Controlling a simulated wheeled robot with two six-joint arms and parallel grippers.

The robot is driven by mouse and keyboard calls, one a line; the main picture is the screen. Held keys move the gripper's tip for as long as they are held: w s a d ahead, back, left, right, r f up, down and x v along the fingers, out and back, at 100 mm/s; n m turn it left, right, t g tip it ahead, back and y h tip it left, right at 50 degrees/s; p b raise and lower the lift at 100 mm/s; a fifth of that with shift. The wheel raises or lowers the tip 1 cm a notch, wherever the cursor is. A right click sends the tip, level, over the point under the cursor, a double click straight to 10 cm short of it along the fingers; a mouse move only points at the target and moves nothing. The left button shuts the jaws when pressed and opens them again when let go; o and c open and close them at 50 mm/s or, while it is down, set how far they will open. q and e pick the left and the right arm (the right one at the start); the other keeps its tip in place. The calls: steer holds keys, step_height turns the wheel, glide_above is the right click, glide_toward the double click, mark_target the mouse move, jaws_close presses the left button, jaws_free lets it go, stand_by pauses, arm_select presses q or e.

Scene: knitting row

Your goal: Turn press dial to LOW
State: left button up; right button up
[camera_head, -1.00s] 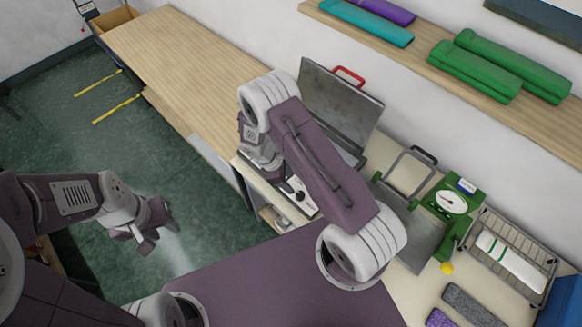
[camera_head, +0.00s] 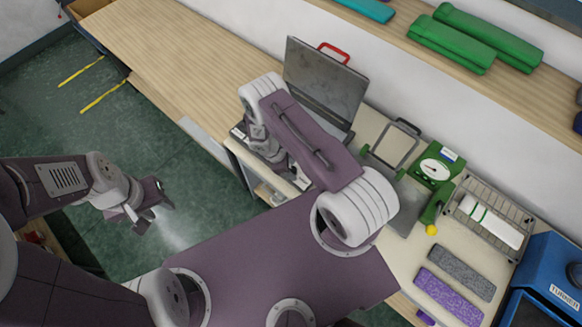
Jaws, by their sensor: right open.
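The press stands on the bench with its grey lid (camera_head: 325,82) tilted up and a red handle (camera_head: 335,50) on top. Its front panel, with the dial, is hidden behind my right arm, so I cannot read the setting. My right gripper (camera_head: 277,163) points down at the front of the press, partly covered by my forearm. It is open; whether it touches the dial cannot be seen. My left gripper (camera_head: 146,208) is open and empty over the green floor, well away from the press.
Right of the press are a green scale (camera_head: 436,170), a wire rack (camera_head: 490,222), grey (camera_head: 455,272) and purple (camera_head: 450,297) pieces and a blue machine (camera_head: 548,278). A shelf (camera_head: 480,80) with green rolls runs above. The wooden bench (camera_head: 170,60) at left is clear.

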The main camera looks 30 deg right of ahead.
steer(key=shift+w, duration=0.15)
steer(key=shift+c, duration=0.6)
steer(key=c, duration=0.5)
jaws_close()
